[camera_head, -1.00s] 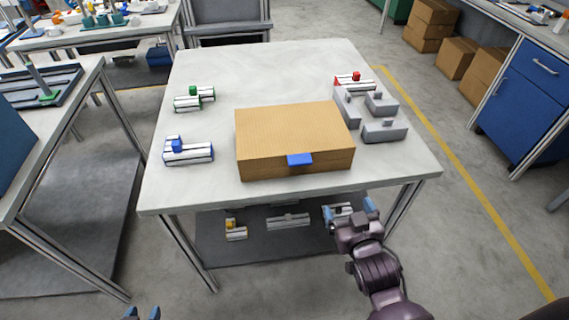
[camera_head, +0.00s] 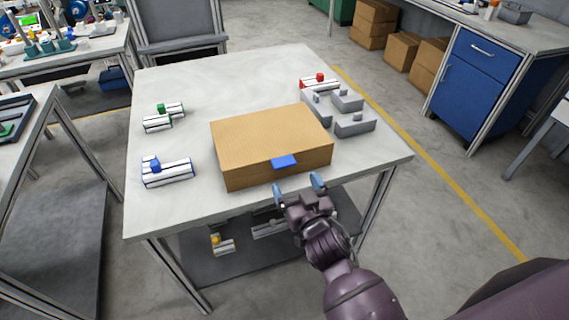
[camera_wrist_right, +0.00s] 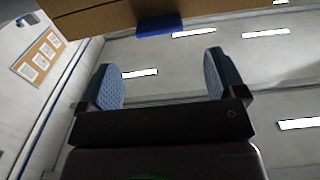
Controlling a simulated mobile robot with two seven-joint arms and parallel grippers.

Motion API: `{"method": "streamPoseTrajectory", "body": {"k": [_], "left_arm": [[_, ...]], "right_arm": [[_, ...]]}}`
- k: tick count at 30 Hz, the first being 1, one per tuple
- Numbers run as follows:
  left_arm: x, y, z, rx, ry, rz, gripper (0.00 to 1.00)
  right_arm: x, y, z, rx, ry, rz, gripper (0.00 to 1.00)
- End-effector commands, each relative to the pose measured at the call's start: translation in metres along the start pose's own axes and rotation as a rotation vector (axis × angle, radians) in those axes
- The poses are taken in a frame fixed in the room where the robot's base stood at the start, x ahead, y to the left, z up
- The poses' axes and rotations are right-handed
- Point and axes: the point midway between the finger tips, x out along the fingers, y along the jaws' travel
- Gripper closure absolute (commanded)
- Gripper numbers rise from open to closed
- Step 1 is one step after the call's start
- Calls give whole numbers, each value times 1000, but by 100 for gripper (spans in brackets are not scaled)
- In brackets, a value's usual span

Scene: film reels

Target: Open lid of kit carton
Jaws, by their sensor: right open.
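The kit carton (camera_head: 265,140) is a closed brown box on the grey-white table, with a blue tab (camera_head: 284,161) at the front edge of its lid. The carton (camera_wrist_right: 95,18) and its blue tab (camera_wrist_right: 160,25) also show at the top of the right wrist view. My right gripper (camera_head: 297,185) is open and empty, just in front of the tab and apart from it. In the right wrist view its two blue-padded fingers (camera_wrist_right: 160,80) are spread, with the tab beyond their tips. My left gripper is not in view.
On the table (camera_head: 220,75), a green-marked part (camera_head: 163,117) and a blue-marked part (camera_head: 167,171) lie left of the carton. A red-marked part (camera_head: 320,82) and several grey blocks (camera_head: 354,124) lie to its right. A lower shelf (camera_head: 205,264) holds more parts.

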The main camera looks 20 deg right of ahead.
Motion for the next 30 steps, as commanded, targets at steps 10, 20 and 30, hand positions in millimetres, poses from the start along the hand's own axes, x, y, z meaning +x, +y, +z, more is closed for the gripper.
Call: {"method": "streamPoseTrajectory", "body": {"k": [10,20,30], "left_arm": [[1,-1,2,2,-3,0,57],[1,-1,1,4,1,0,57],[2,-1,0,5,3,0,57]], "right_arm": [[52,0,0,-2,1,-1,11],[76,0,1,-1,-2,0,11],[77,0,0,-1,-1,1,15]]}}
